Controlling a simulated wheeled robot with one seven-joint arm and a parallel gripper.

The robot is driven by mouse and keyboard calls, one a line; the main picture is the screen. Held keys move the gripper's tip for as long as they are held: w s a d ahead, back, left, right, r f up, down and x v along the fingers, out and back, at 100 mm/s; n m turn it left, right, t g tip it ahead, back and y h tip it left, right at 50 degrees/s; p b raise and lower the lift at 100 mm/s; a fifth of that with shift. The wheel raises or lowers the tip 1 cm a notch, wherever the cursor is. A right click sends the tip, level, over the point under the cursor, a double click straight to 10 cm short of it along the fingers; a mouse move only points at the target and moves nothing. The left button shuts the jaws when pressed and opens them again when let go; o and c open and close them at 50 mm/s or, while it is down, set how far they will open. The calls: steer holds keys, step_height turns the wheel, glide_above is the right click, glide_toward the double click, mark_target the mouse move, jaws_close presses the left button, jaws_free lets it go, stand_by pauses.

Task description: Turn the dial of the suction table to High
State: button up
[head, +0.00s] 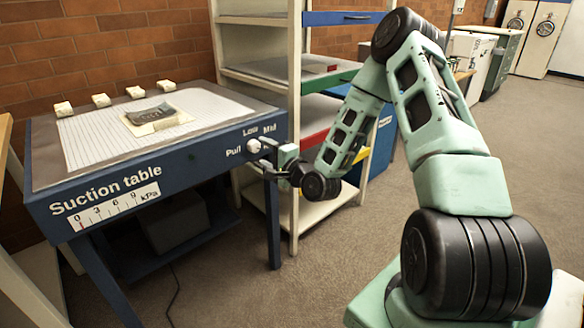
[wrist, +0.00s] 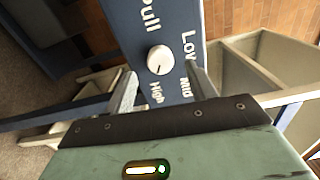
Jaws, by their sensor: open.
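The suction table (head: 110,178) is a blue table with a white gridded top at the left of the head view. Its white round dial (head: 254,146) is on the front panel's right end, by the labels Pull, Low and Mid. In the wrist view the dial (wrist: 159,59) shows whole, with Low, Mid and High around it; I cannot tell surely which label its small mark points to. My gripper (head: 268,160) is at the panel. In the wrist view its fingers (wrist: 163,88) are apart, one either side of the High label, with the dial just beyond them and nothing held.
A printed gauge (head: 116,207) on the panel has a red mark near 0. A small dark item on a pale pad (head: 152,117) and several white blocks (head: 101,100) lie on the table. A shelf rack (head: 296,110) stands close behind the gripper. Open floor (head: 330,265) lies in front.

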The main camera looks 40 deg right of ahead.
steer(key=s+p, duration=0.6)
steer(key=s, duration=0.8)
steer(key=shift+s+d, duration=0.15)
steer(key=shift+d, duration=0.1)
